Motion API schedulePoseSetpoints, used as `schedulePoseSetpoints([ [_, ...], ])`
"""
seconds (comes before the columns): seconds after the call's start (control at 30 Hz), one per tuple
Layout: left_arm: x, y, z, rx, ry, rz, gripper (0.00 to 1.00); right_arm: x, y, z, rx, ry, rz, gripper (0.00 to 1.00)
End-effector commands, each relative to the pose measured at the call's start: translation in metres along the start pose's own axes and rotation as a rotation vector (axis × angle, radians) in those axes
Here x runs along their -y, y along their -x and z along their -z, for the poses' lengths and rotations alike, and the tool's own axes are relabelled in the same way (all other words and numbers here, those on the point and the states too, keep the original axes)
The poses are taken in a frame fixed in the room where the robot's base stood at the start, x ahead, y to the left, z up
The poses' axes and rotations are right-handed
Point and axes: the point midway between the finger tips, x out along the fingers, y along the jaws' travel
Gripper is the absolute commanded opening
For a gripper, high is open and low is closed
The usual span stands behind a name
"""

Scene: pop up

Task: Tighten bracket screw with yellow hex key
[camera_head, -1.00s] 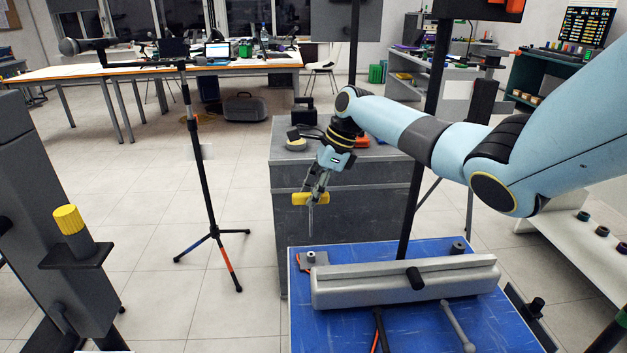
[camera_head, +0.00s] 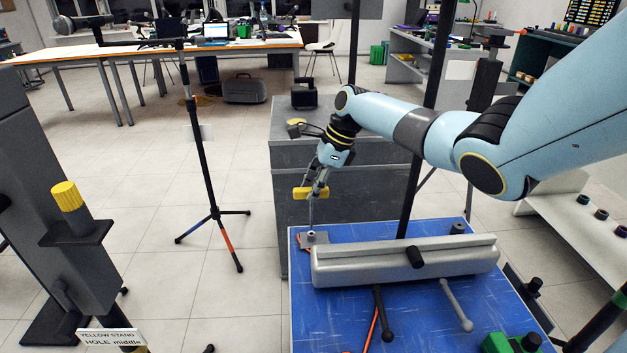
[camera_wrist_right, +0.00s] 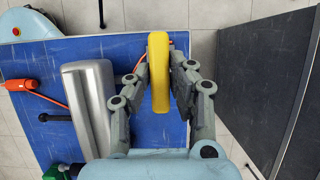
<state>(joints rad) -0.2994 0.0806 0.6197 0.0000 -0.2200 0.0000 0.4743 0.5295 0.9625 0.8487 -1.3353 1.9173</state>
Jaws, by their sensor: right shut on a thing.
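My right gripper (camera_head: 317,188) is shut on the yellow handle of the hex key (camera_head: 304,193). The key's thin grey shaft points down, close above the round bracket screw (camera_head: 311,236); I cannot tell whether they touch. The screw stands on a small grey bracket (camera_head: 317,241) at the far left corner of the blue table (camera_head: 340,325). In the right wrist view the yellow handle (camera_wrist_right: 159,72) lies between the fingers of the right gripper (camera_wrist_right: 161,82) and hides the shaft and the screw. My left gripper is out of view.
A long grey metal block (camera_head: 405,266) lies on the table right of the bracket, with dark and grey rods in front. A green piece (camera_head: 510,343) is at the near right. A grey cabinet (camera_head: 370,180) stands behind. A stand with a yellow-topped peg (camera_head: 67,196) is at left.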

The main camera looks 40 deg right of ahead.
Motion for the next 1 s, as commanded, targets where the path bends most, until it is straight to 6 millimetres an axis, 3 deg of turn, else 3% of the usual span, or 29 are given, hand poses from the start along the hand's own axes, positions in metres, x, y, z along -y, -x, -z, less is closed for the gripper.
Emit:
schedulePoseSetpoints([
  [0.03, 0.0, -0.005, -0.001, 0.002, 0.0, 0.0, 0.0, -0.001, -0.009, 0.003, 0.0, 0.0, -0.002, 0.0],
  [1.0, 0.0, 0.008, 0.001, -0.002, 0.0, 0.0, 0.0, -0.001, -0.004, 0.002, 0.001, 0.0, -0.001, 0.0],
])
